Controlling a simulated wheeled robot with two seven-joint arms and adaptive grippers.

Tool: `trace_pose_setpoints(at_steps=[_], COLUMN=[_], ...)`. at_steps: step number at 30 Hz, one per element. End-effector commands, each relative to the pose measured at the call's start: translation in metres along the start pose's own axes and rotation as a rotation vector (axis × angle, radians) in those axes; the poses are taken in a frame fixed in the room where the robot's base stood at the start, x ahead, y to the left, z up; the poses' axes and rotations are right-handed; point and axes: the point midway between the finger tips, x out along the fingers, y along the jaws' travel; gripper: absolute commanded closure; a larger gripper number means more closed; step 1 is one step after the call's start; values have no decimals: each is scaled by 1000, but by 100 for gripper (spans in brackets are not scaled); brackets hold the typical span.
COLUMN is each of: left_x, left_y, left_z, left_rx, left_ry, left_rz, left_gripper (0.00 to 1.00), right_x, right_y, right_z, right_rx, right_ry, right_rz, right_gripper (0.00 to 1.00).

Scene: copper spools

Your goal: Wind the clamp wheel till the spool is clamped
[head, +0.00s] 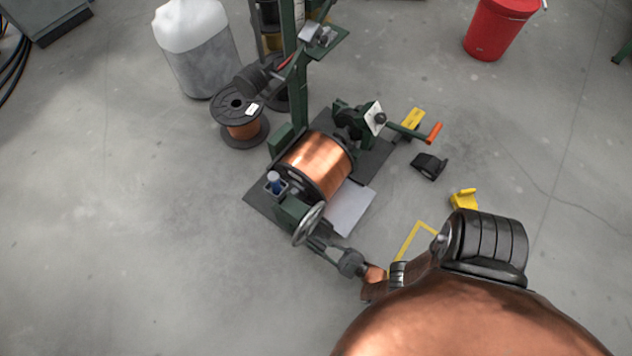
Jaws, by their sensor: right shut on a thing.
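A large copper spool (318,160) with black flanges lies on its side in the green winding stand, between the stand's two end supports. The grey clamp wheel (300,234) is at the near end of the stand, below the spool. My right gripper (317,241) reaches in from the lower right and is shut on the wheel's rim at its lower right side. Whether the clamp touches the spool's near flange is too small to tell. My left gripper is not in view.
An orange-handled crank (433,132) sticks out at the stand's far right. A smaller copper spool (243,130) and a white jug (195,50) stand at the upper left. A black part (429,166) and a yellow bracket (465,199) lie right. The left floor is clear.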

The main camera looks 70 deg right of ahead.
Motion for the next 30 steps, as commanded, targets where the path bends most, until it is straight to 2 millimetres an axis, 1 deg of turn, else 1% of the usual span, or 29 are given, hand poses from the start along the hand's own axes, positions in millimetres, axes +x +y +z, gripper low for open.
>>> trace_pose_setpoints(at_steps=[1,9,23,24,30], left_x=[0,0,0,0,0], left_y=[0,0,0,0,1], left_z=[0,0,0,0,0], left_rx=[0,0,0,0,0], left_ry=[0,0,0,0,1], left_rz=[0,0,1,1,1], left_gripper=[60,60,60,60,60], right_x=[0,0,0,0,0], right_y=[-3,-4,-4,-4,-3], right_z=[-1,-4,-4,-4,-4], right_rx=[23,91,104,104,103], right_ry=[-2,-6,-7,-7,-6], right_rz=[7,42,48,48,49], right_gripper=[100,100,100,81,67])
